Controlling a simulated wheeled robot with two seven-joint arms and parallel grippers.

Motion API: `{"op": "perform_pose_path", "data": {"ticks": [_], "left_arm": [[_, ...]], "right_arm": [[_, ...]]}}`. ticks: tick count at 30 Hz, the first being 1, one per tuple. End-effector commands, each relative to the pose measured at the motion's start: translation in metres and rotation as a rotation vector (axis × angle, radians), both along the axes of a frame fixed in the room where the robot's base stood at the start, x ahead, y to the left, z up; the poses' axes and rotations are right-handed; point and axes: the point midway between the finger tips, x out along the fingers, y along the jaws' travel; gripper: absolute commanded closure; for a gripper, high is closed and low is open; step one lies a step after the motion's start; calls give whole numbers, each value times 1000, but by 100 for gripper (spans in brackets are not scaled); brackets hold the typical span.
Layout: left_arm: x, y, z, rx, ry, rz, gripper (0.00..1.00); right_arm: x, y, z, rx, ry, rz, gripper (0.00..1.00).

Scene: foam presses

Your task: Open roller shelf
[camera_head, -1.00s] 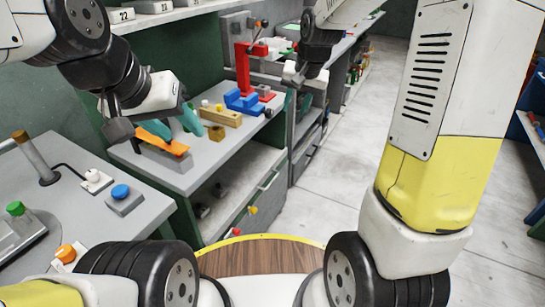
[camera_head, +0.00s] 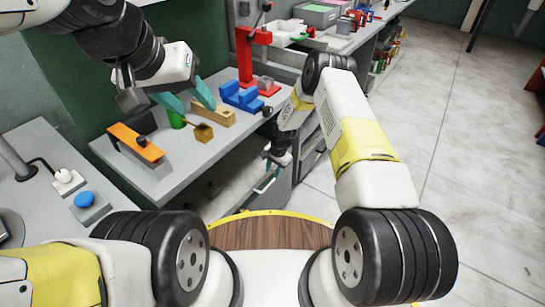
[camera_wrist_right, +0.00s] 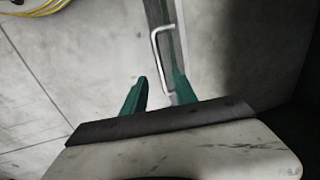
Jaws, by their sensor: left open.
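The roller shelf front (camera_head: 275,199) is a grey panel under the workbench, with a bar handle (camera_head: 266,182). In the right wrist view the pale metal handle (camera_wrist_right: 155,55) lies just ahead of the fingers, its near end by the gap between them. My right gripper (camera_wrist_right: 161,88) is open, its green fingers apart. In the head view it (camera_head: 275,165) hangs low at the shelf front, its fingers partly hidden. I cannot tell whether it touches the handle. My left gripper (camera_head: 187,97) is open above the workbench, near a green cylinder (camera_head: 176,119).
A side table with a blue button (camera_head: 84,199) stands at left. The floor (camera_head: 460,150) at right is clear.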

Motion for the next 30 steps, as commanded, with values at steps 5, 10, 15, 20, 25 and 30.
{"op": "perform_pose_path", "data": {"ticks": [5,10,15,20,25,30], "left_arm": [[0,0,0,0,0,0,50],[0,0,0,0,0,0,50],[0,0,0,0,0,0,50],[0,0,0,0,0,0,50],[0,0,0,0,0,0,50],[0,0,0,0,0,0,50]], "right_arm": [[0,3,-22,0,4,0,66],[4,8,-49,1,2,-1,66],[6,11,-70,1,2,-1,66],[7,12,-77,0,1,0,66],[7,12,-77,0,1,0,66],[7,12,-77,0,1,0,87]]}}
